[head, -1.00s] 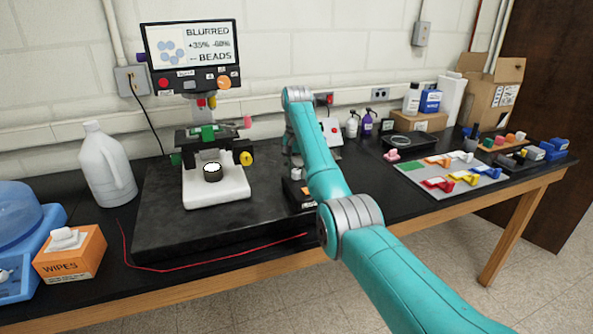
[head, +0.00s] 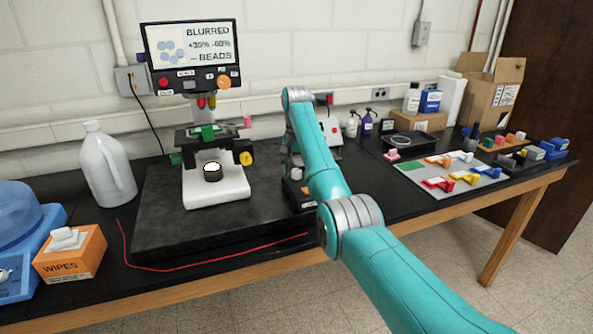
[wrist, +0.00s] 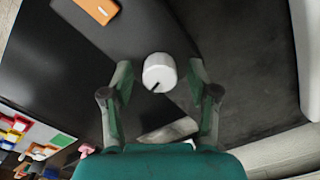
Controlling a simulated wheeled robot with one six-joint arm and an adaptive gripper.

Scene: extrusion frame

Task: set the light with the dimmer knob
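A white round knob (wrist: 160,70) with a dark pointer line shows in the wrist view, on a dark surface. I take it to be the dimmer knob. My gripper (wrist: 160,75) is open, with one finger on each side of the knob and a visible gap on both sides.
An orange-and-white part (wrist: 97,10) lies near the knob in the wrist view. A red cord (head: 215,265) runs along the slab's front. A white jug (head: 107,170) and a wipes box (head: 70,255) stand left. A tray of coloured parts (head: 450,172) is at right.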

